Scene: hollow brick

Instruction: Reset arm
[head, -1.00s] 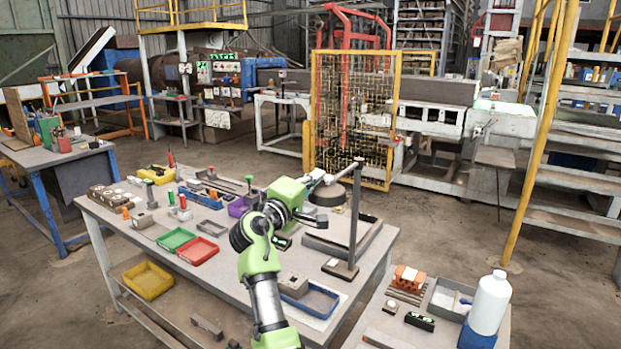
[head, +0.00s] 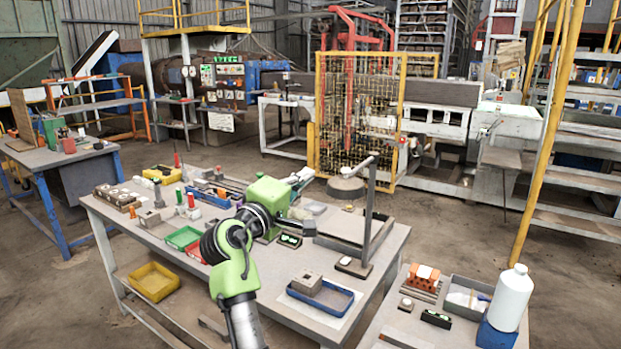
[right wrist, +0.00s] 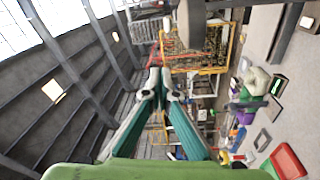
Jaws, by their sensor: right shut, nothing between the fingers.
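My right arm is green and black and rises from the bottom of the head view over the worktable (head: 140,240). My right gripper (head: 303,176) is above the table's far side, fingers pointing away and to the right. In the right wrist view the gripper (right wrist: 154,78) has its teal fingers drawn together at the tips, with nothing between them. A dark upright post on a base (head: 368,225) stands to its right. A blue tray (head: 330,309) with a grey hollow block (head: 307,284) sits nearer, right of the arm. My left gripper does not show.
A green tray (head: 182,237) and a red tray, partly hidden by my arm, lie to its left. Several tools and blocks crowd the table's left side. A white bottle (head: 512,298) stands on a side table at the right. A yellow mesh cage (head: 360,115) stands behind.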

